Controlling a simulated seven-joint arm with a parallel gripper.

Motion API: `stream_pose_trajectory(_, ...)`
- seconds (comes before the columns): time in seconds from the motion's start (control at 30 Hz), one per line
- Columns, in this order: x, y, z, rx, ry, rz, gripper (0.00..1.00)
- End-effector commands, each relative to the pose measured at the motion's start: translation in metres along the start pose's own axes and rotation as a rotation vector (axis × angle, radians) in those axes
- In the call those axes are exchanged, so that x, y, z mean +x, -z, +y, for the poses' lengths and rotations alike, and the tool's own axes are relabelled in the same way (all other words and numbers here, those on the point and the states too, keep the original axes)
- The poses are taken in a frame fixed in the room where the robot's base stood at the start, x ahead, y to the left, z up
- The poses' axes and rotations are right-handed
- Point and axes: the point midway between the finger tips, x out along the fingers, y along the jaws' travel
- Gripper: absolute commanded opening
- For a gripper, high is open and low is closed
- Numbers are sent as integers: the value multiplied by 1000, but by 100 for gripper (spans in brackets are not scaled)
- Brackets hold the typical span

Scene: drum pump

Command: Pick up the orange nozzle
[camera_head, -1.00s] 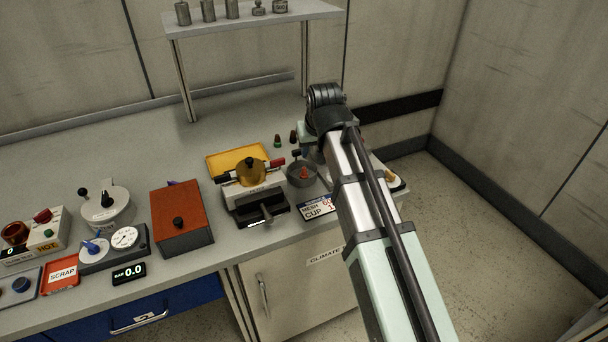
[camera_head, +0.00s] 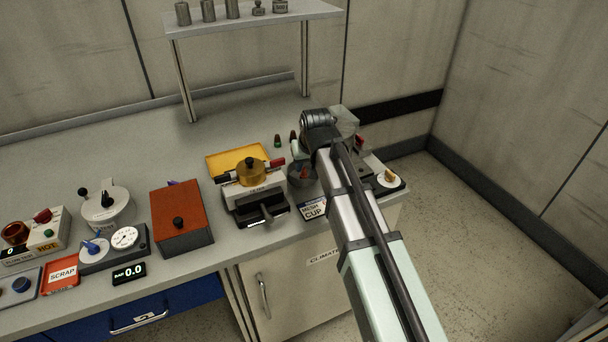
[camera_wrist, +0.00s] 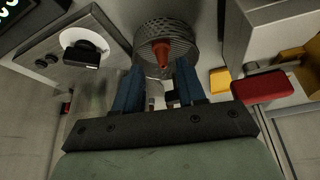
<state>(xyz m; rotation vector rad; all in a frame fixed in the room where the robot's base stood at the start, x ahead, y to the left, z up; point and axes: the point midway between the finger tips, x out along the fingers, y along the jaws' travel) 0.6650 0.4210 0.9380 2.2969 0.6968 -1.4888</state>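The orange nozzle (camera_head: 304,173) is in the grey mesh cup (camera_head: 296,184) near the front right of the bench. In the wrist view, the nozzle (camera_wrist: 161,52) stands with its narrow end toward me, inside the perforated cup (camera_wrist: 181,32). My gripper (camera_wrist: 159,68) is open, with its two blue fingers apart on either side of the nozzle's line. The nozzle shows beyond the gap, and I see no finger touching it. In the head view, my arm hides most of the gripper just above the cup.
A yellow tray (camera_head: 223,162) and a device with a brass-coloured pot (camera_head: 251,175) stand left of the cup. A dial unit (camera_head: 389,179) is to its right. A cup label (camera_head: 314,210) lies in front. Small bottles (camera_head: 278,141) stand behind.

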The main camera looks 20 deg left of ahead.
Motion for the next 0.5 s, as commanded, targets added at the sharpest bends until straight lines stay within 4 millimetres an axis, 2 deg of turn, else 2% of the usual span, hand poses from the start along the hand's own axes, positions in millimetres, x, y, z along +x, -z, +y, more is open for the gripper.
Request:
stream_pose_trajectory(0.4, 44, 6, -3, 0, 0, -1, 40)
stream_pose_trajectory(0.5, 50, 5, -3, 0, 0, -1, 40)
